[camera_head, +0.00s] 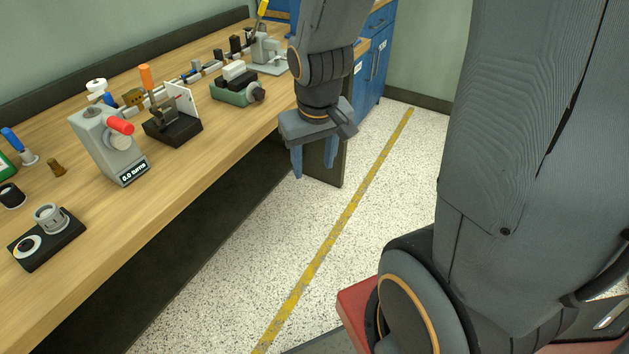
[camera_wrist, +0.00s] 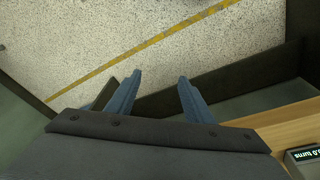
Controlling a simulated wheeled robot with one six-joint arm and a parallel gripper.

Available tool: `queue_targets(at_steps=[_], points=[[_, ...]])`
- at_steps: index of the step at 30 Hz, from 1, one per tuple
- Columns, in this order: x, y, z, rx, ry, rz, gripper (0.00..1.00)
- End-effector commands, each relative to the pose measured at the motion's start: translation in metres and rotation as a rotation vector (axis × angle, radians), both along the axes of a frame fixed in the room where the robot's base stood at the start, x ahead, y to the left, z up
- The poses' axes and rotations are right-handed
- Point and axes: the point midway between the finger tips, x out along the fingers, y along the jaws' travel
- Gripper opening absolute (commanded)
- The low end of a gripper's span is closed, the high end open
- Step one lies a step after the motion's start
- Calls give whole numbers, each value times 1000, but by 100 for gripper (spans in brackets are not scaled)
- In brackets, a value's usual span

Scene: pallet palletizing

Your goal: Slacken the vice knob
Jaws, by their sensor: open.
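What looks like the vice (camera_head: 231,92) is a small green body with black jaws and a pale block on top, near the bench's front edge in the head view. A round grey knob (camera_head: 257,94) sits on its right end. My gripper (camera_head: 314,164) hangs off the bench's front edge, to the right of and below the knob, pointing down over the floor. Its blue fingers are apart with nothing between them, as the wrist view also shows (camera_wrist: 160,76). The vice and knob are not visible in the wrist view.
A grey box (camera_head: 108,147) with a red knob and a display reading "0.0 turns" stands on the wooden bench (camera_head: 172,211). A black-based fixture (camera_head: 173,131) with an orange handle stands between it and the vice. Blue cabinets (camera_head: 374,62) stand behind my gripper.

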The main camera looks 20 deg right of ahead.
Motion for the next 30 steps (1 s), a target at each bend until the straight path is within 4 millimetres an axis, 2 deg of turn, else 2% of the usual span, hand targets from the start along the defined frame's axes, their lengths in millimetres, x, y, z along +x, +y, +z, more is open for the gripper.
queue_targets(at_steps=[3,9,15,23,26,29,30], points=[[-16,7,-4,9,46,-1,48],[-36,14,-6,22,102,-5,48],[-43,17,-6,27,122,-5,48],[-42,16,-6,26,121,-5,48],[-32,11,-8,17,93,-2,48],[0,-2,-14,-8,10,17,48],[17,-9,-17,-19,-40,32,48]])
